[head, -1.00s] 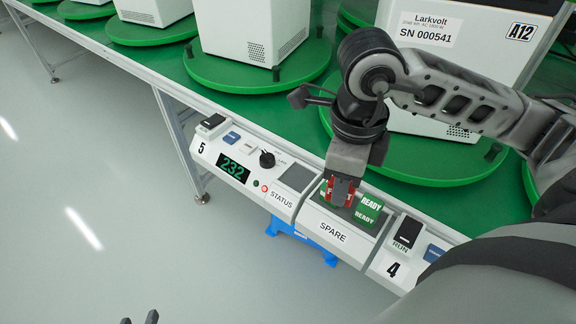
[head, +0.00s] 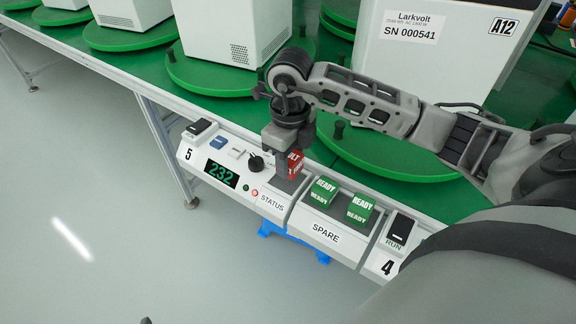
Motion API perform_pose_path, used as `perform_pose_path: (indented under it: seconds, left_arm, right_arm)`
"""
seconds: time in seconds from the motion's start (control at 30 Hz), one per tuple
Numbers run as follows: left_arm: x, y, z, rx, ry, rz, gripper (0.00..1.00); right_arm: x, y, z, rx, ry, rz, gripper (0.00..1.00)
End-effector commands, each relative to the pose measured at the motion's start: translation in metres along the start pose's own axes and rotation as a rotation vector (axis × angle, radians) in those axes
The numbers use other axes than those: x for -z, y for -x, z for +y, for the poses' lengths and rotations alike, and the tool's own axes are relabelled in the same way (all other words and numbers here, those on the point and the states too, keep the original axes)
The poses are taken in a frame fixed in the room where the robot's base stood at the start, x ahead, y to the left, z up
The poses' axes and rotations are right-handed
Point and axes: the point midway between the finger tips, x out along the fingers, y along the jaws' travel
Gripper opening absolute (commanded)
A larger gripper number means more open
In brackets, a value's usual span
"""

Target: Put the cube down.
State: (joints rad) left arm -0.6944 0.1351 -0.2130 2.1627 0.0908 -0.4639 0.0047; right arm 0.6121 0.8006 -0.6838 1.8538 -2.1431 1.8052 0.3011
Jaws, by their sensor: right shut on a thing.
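My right gripper (head: 284,158) is shut on a red cube (head: 295,164) with white lettering that ends in "LT". It points down and holds the cube over the grey STATUS recess (head: 289,184). I cannot tell whether the cube touches the recess floor. Two green READY cubes, one on the left (head: 322,192) and one on the right (head: 361,209), sit side by side in the SPARE tray (head: 341,224). Only a small dark tip of my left gripper (head: 146,321) shows at the bottom edge; its jaws cannot be judged.
Left of STATUS are a black knob (head: 256,162), a green 232 display (head: 221,174) and a small red light. A black RUN switch (head: 400,229) is right of SPARE. White machines stand on green turntables (head: 210,75) behind. A blue object (head: 268,228) shows below the panel.

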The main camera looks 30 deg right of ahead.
Motion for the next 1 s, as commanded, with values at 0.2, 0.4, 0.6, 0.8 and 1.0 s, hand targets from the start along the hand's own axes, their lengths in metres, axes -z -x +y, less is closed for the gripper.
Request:
perform_pose_path:
  seconds: [0.2,0.4,0.6,0.8,1.0]
  left_arm:
    - [0.004,-0.001,0.0,-0.001,-0.002,0.008,0.36]
    - [0.008,-0.001,0.0,0.001,-0.005,0.012,0.36]
    - [0.006,-0.002,-0.001,0.001,-0.006,0.008,0.36]
    - [0.002,-0.003,-0.001,-0.001,-0.002,0.006,0.36]
    - [0.0,-0.001,0.0,-0.001,-0.001,0.001,0.36]
  right_arm:
    - [-0.008,-0.014,-0.003,-0.001,0.0,0.001,0.16]
    - [-0.007,-0.039,-0.003,0.0,0.0,0.0,0.16]
    - [-0.007,-0.04,-0.003,0.001,0.001,-0.002,0.16]
    - [-0.007,-0.043,-0.003,0.001,0.0,-0.001,0.48]
    - [-0.007,-0.043,-0.003,0.001,0.0,-0.001,0.61]
